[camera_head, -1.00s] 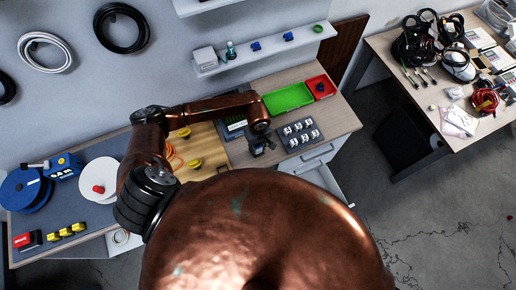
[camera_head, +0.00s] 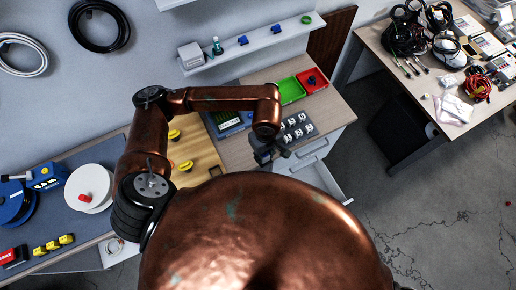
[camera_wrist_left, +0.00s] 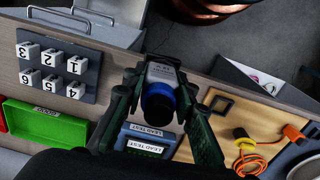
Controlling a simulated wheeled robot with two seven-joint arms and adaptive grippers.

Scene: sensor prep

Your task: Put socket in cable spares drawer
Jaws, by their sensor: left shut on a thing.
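My left gripper (camera_head: 264,154) hangs at the front edge of the workbench, beside the numbered block. In the left wrist view, its fingers (camera_wrist_left: 158,112) are shut around a socket (camera_wrist_left: 160,98) with a grey body, a blue ring and a dark round face. The socket is held above the bench front; in the head view the gripper hides it. A grey drawer (camera_head: 334,182) stands pulled out below the bench's right part. My copper body covers part of it. I cannot read a drawer label. My right gripper is not in view.
The numbered block (camera_head: 296,127) lies near the bench front, with a green tray (camera_head: 290,90) and red tray (camera_head: 312,81) behind. A lead test device (camera_wrist_left: 146,142) lies below the gripper. An orange cable (camera_wrist_left: 262,150) is beside it. A second table (camera_head: 430,100) stands at right.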

